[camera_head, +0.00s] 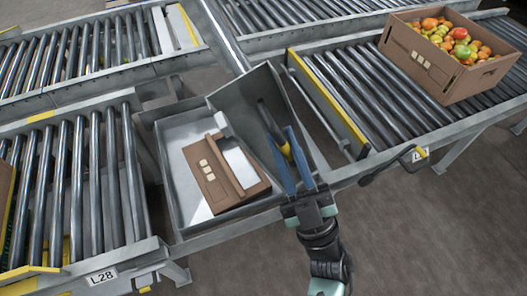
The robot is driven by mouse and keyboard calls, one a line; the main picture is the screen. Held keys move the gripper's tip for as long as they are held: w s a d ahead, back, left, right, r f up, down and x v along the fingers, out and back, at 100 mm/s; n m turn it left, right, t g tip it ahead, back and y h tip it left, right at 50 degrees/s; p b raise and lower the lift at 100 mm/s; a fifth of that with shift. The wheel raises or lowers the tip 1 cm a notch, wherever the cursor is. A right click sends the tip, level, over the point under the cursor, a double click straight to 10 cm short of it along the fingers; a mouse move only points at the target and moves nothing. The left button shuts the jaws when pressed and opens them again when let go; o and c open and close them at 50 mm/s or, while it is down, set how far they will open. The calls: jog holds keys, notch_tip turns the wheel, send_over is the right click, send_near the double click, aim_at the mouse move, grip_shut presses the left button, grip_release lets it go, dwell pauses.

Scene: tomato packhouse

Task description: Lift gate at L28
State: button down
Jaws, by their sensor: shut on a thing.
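The label L28 (102,275) is on the frame of the left roller conveyor, beside the gap between conveyors. A grey metal panel (235,97), which looks like the gate, stands tilted at the right side of this gap. A black and yellow handle (270,122) lies against the panel. My gripper (281,140) reaches up from the bottom with its blue fingers around the handle, shut on it. The fingers hide part of the handle, and the panel's hinge is not clearly visible.
A grey tray (172,135) in the gap holds a brown cardboard piece (222,176). A carton of tomatoes (415,65) sits on the right conveyor (352,95). Another dark handle (393,167) sticks out from its near edge. Floor is clear at lower right.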

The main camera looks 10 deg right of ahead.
jog(key=shift+w+d+r+m, duration=0.1)
jog(key=shift+d+r+m, duration=0.05)
jog(key=shift+d+m, duration=0.15)
jog(key=c, duration=0.9)
grip_release()
jog(key=shift+o, duration=0.2)
